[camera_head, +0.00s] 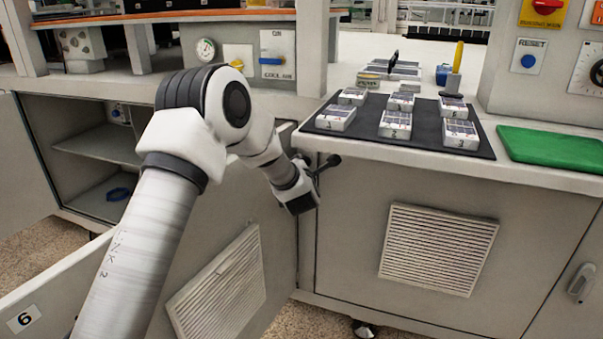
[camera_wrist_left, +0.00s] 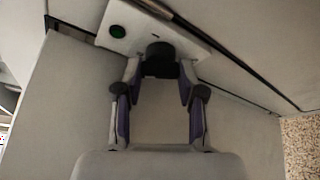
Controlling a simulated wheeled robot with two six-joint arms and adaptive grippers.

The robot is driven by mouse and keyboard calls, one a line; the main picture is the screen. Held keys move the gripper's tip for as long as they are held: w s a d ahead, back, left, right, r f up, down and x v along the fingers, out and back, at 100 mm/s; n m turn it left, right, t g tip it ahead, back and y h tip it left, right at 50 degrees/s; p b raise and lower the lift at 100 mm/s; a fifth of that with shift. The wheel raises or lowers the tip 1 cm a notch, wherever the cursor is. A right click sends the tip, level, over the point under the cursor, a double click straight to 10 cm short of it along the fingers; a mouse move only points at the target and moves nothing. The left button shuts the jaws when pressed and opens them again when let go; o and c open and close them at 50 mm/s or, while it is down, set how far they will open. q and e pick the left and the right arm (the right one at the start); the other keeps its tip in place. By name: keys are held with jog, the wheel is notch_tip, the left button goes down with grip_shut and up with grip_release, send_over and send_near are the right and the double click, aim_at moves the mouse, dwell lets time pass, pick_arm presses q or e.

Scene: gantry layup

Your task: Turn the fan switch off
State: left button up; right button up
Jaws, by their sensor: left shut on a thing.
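In the left wrist view, the fan switch (camera_wrist_left: 160,54) is a black knob on a pale plate (camera_wrist_left: 139,27) fixed to a grey panel. A round green lamp (camera_wrist_left: 117,31) sits on the same plate, left of the knob. My left gripper (camera_wrist_left: 160,82) has its two fingers on either side of the knob and is shut on it. No position marking on the knob can be read. In the head view, my left arm reaches down to the cabinet front below the counter, and the switch cannot be made out there. My right gripper is not in view.
An open door numbered 9 (camera_head: 25,319) and an open cabinet (camera_head: 85,152) lie left. The counter holds a dark mat (camera_head: 350,135) with several labelled boxes and a green pad (camera_head: 552,148). A cool air switch (camera_head: 277,57) and a gauge (camera_head: 206,49) are behind my arm.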

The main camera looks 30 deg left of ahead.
pick_arm(q)
jog(key=shift+f+n+h+b, duration=0.1)
jog(key=shift+n+h+b, duration=0.4)
jog(key=shift+n+b, duration=0.3)
jog(key=o, duration=0.9)
